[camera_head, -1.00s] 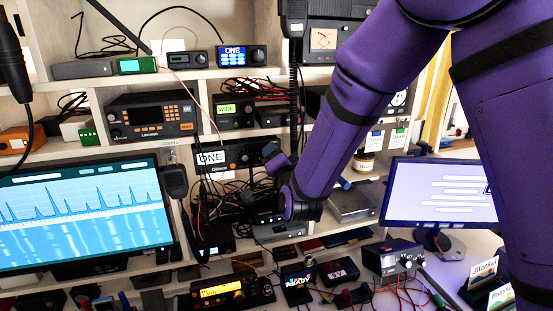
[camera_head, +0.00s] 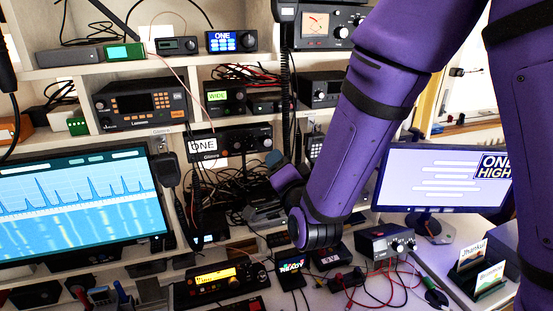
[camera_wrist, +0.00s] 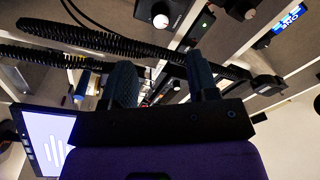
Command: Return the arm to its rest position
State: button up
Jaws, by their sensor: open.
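My purple arm hangs down from the upper right in the head view, bent at the wrist in front of the radio shelves. My gripper (camera_wrist: 163,80) shows in the wrist view as two dark fingers standing apart, with nothing held between them. In the head view only a small part of its end shows beside the wrist, pointing toward the shelves, and the fingertips are hard to make out. I cannot tell how far the fingers are from the shelf front.
Radio cubbies (camera_head: 75,78) fill the back. A left monitor (camera_head: 85,205) and right monitor (camera_head: 443,177) flank the arm. The desk holds a yellow-lit radio (camera_head: 217,277), a power supply (camera_head: 385,241), loose cables and card holders (camera_head: 482,268). Coiled black cords (camera_wrist: 95,40) run close to my gripper.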

jog(key=shift+s+d, duration=0.1)
jog(key=shift+s, duration=0.15)
jog(key=s+d+r+n+g+h, duration=0.1)
jog(key=s+d+r+n+g, duration=0.2)
jog(key=d, duration=0.4)
jog(key=s+d+r+n+g, duration=0.1)
jog(key=d+r+n+g, duration=0.1)
jog(key=d+r+g, duration=0.35)
jog(key=s+d+r+n+g+h, duration=0.1)
jog(key=s+d+g+h, duration=0.1)
jog(key=s+d, duration=0.5)
jog(key=s+d+r+n+g+h, duration=0.1)
jog(key=s+d+r+n+g, duration=0.1)
jog(key=s+d, duration=0.5)
jog(key=s, duration=0.6)
jog(key=shift+r+h, duration=0.25)
jog(key=shift+h, duration=0.15)
